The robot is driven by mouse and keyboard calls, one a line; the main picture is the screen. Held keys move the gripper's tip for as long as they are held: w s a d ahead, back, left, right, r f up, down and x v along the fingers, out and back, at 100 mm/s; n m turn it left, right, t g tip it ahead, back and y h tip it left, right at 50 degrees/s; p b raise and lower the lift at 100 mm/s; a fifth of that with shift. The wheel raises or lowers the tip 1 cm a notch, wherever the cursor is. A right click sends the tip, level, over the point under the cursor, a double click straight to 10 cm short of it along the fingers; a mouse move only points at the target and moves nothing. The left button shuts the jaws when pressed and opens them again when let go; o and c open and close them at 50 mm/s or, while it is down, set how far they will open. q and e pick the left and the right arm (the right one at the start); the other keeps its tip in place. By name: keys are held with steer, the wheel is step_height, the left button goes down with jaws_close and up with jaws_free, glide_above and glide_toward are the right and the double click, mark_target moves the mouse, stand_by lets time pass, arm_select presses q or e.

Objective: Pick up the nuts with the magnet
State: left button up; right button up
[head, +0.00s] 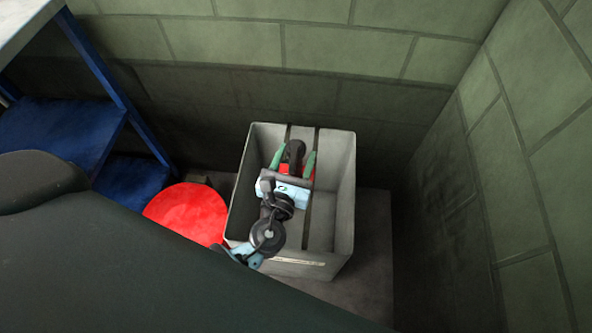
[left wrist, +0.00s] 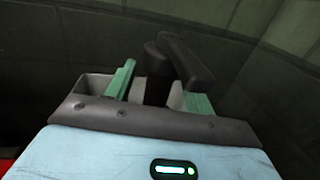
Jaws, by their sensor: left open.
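The magnet appears to be the black-handled thing (head: 296,150) with red beside it, inside the grey bin (head: 343,190). Its black handle (left wrist: 186,62) also shows in the left wrist view. My left gripper (head: 295,156) reaches down into the bin with its green fingers apart, one on each side of the black handle. In the left wrist view the gripper (left wrist: 163,85) has the handle between its fingers; I cannot tell whether they touch it. I cannot make out any nuts. My right gripper is not in view.
The bin's walls stand close around my gripper, with bare bin floor to its right. A red round-topped thing (head: 187,212) stands left of the bin. Blue shelving (head: 60,130) is further left. Green block walls (head: 300,45) close off the back and right.

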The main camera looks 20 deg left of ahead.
arm_select(q)
steer(key=shift+w+a, duration=0.1)
steer(key=shift+w, duration=0.3)
jaws_close()
